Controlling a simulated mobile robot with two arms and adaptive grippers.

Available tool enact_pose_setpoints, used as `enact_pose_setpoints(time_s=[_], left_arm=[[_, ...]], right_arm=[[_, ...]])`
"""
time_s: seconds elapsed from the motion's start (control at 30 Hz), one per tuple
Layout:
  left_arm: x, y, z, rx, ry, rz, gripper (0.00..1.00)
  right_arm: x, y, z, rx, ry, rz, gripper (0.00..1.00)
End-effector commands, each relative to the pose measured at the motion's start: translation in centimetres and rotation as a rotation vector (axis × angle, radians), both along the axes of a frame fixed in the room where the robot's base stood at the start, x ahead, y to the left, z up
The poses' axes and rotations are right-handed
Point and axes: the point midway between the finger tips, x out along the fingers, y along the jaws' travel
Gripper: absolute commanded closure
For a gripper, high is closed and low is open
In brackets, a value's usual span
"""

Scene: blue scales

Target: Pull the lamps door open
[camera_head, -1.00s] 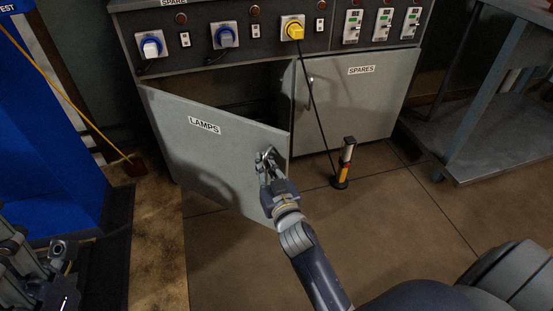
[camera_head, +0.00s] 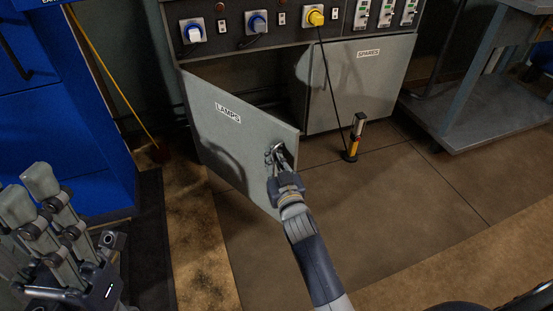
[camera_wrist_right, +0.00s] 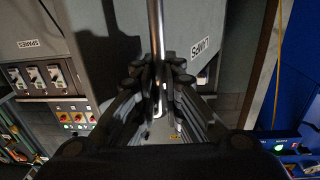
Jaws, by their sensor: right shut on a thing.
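The grey lamps door (camera_head: 225,150), with a LAMPS label, stands partly open and angled out from the cabinet, hinged at its left side. A dark gap shows behind it. My right gripper (camera_head: 277,155) is at the door's handle near its free right edge. In the right wrist view the fingers (camera_wrist_right: 160,80) are closed around the metal bar of the handle (camera_wrist_right: 157,25). The door also shows there (camera_wrist_right: 205,25). My left gripper (camera_head: 40,195) is at the lower left, away from the door, with its fingers apart and empty.
The spares door (camera_head: 355,85) is shut. A yellow and black lamp (camera_head: 355,137) stands on the floor right of the lamps door, with a cable up to the yellow plug (camera_head: 314,16). A blue cabinet (camera_head: 65,120) is at left. A metal table (camera_head: 480,105) is at right. Floor in front is clear.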

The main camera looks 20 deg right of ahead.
Motion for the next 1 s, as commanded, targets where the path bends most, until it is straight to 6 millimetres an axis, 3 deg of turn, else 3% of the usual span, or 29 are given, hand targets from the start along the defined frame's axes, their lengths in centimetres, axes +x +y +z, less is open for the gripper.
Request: enact_pose_setpoints(time_s=[0.37,0.4,0.47,0.83,1.0], left_arm=[[0.1,0.0,0.0,-0.004,0.001,0.001,0.60],[0.1,0.0,0.0,-0.004,0.000,0.001,0.60],[0.1,0.0,0.0,-0.004,-0.001,0.001,0.60],[0.0,0.1,0.3,-0.006,-0.010,0.003,0.60],[0.0,0.1,0.2,-0.004,-0.008,0.002,0.60]], right_arm=[[-0.2,-0.6,-0.6,-0.010,0.011,-0.010,1.00],[-0.2,-0.6,-0.6,-0.010,0.011,-0.010,0.83],[-0.2,-0.6,-0.5,-0.009,0.010,-0.010,0.71],[-0.3,-0.2,-0.2,-0.002,0.004,-0.004,0.71],[-2.3,-0.2,-0.4,-0.002,0.006,-0.005,0.71]])
